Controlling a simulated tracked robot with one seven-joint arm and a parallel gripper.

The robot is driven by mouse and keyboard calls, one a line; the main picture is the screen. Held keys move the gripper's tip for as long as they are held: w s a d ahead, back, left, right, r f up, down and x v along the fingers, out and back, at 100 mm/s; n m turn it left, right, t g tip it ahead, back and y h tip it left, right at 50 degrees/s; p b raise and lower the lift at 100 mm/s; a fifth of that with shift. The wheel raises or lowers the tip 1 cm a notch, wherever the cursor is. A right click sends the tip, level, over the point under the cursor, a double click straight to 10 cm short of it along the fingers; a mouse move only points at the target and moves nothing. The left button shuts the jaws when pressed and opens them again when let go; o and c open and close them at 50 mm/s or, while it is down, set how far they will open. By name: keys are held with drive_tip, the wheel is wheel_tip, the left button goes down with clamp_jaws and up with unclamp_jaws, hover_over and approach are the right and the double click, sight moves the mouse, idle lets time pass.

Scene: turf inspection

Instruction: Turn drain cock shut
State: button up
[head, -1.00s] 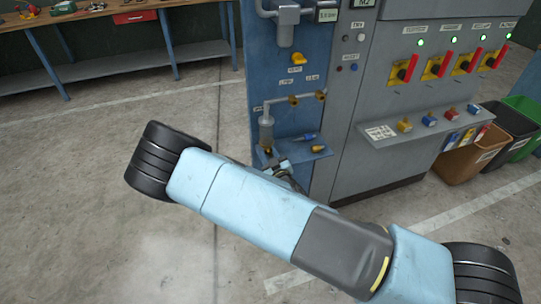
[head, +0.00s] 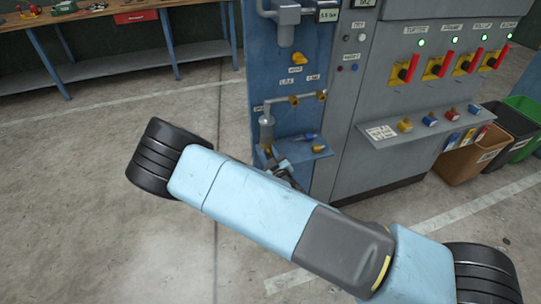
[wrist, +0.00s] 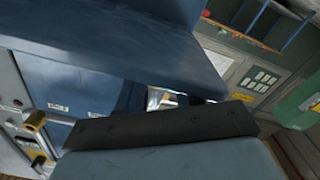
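The blue panel (head: 259,80) carries a grey pipe with brass fittings (head: 294,100) and a grey cylindrical bowl (head: 266,131). A small yellow-brass part (head: 267,149) shows under the bowl and looks like the drain cock; its handle angle is too small to read. My gripper (head: 277,162) is just below and beside it, at the left end of a small blue shelf; I cannot tell whether they touch. My arm hides part of the gripper. In the wrist view a dark bar on my gripper and a blue surface block most of the sight; the fingertips are not clear.
The shelf (head: 322,153) holds a blue-handled and a brass piece. A grey cabinet (head: 371,150) with red-and-yellow switches (head: 404,70) stands to the right, bins (head: 470,158) beyond it. A workbench (head: 140,65) is at the back left. The concrete floor on the left is clear.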

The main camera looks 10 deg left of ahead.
idle(0.4)
drive_tip(key=m, duration=0.6)
drive_tip(key=shift+d, duration=0.1)
drive_tip(key=shift+s+d, duration=0.25)
drive_tip(key=s+d+m, duration=0.1)
drive_tip(key=s+d, duration=0.6)
drive_tip(key=s, duration=0.3)
drive_tip(key=shift+w+d+r+m+g+h, duration=1.7)
drive_tip(key=shift+w+d+r+m+h, duration=1.15)
drive_tip(key=shift+w+r+m+h, duration=1.15)
drive_tip(key=d+r+g, duration=0.2)
drive_tip(key=d+r, duration=0.2)
drive_tip(key=r, duration=0.3)
drive_tip(key=d+r+g+y, duration=0.1)
drive_tip(key=d+r, duration=0.3)
drive_tip(key=r, duration=0.4)
drive_tip(key=shift+w+d+g, duration=0.15)
drive_tip(key=shift+d+g, duration=0.05)
drive_tip(key=shift+g, duration=0.3)
